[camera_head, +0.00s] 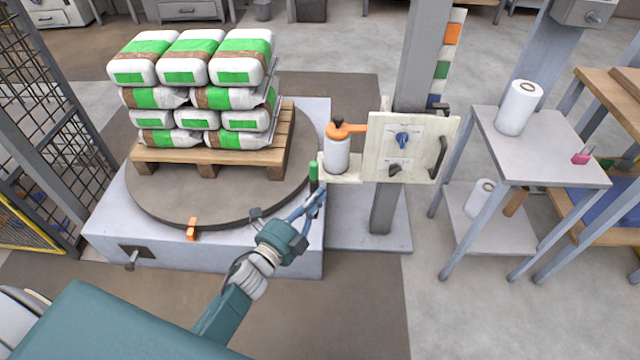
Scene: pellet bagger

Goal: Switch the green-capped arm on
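The green-capped arm (314,171) stands upright beside the left edge of the pale control panel's shelf, its green cap on top and a dark stem below. My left gripper (318,198) reaches in from the lower left. Its blue fingertips are at the dark stem, just below the green cap, and overlap it in the picture. I cannot tell whether they touch it or how far apart they are. My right gripper is out of view.
A turntable (150,205) bears a pallet of stacked bags (190,90). A grey table (545,150) stands at right.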

